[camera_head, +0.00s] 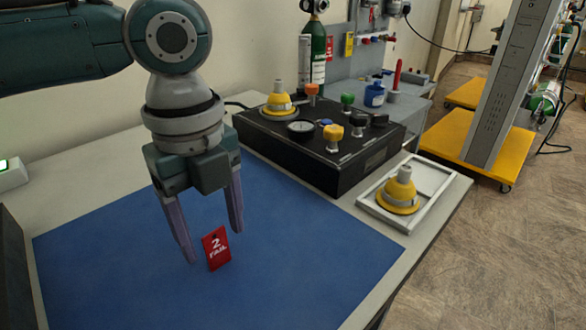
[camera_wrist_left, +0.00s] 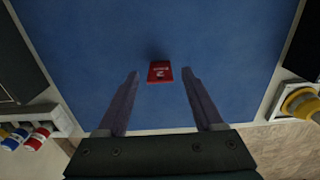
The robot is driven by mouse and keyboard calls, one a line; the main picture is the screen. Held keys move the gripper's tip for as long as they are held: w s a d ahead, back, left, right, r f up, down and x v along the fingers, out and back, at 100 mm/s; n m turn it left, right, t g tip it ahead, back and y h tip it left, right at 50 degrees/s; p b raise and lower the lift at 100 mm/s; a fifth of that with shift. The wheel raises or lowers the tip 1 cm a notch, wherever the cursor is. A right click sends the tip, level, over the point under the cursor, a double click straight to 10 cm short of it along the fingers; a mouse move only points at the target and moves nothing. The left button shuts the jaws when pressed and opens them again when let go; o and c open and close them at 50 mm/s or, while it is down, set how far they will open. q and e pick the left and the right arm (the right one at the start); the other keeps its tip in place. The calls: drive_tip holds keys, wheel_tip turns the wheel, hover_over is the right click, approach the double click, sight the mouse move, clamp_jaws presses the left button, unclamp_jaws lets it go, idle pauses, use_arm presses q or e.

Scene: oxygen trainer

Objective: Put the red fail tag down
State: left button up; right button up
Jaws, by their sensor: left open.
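The red fail tag (camera_head: 216,248), marked "2 FAIL", is on the blue mat (camera_head: 300,225) and looks tilted up rather than flat. It also shows in the left wrist view (camera_wrist_left: 160,71), just beyond the fingertips and between their lines. My left gripper (camera_head: 215,248) points down over the mat with its two fingers apart, one on each side of the tag. In the left wrist view the open fingers (camera_wrist_left: 160,74) have empty space between them and do not touch the tag. My right gripper is not in view.
A black panel box (camera_head: 330,165) with coloured knobs and a gauge stands behind the mat. A yellow mask-like part (camera_head: 398,195) sits in a white tray (camera_head: 432,205) at the right table edge. The mat around the tag is clear.

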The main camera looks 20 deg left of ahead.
sight(213, 231)
use_arm(q)
wheel_tip(213, 231, up, 10)
drive_tip(key=p, duration=0.2)
drive_tip(key=s+d+f+n+t+h, duration=0.1)
drive_tip(key=s+d+f+n, duration=0.1)
drive_tip(key=s+d+n, duration=0.1)
drive_tip(key=s+d+f+n+t+h, duration=0.1)
drive_tip(key=s+d+f+n, duration=0.2)
drive_tip(key=n, duration=0.2)
drive_tip(key=s+d+f+n+t, duration=0.1)
drive_tip(key=s+d+f+n, duration=0.2)
drive_tip(key=s+n, duration=0.1)
drive_tip(key=shift+s+d+f+n+h, duration=0.15)
drive_tip(key=shift+d+n+h, duration=0.1)
drive_tip(key=shift+n+h, duration=0.2)
drive_tip(key=s+a+n+y, duration=0.1)
drive_tip(key=s+a+n, duration=0.2)
drive_tip(key=a+n, duration=0.1)
drive_tip(key=n, duration=0.1)
drive_tip(key=s+a+f+n+y, duration=0.1)
drive_tip(key=s+a+n, duration=0.1)
drive_tip(key=a, duration=0.1)
drive_tip(key=shift+s+n+t+y, duration=0.3)
drive_tip(key=shift+n+y, duration=0.05)
wheel_tip(213, 231, up, 48)
drive_tip(key=p, duration=4.7)
drive_tip(key=shift+p, duration=0.3)
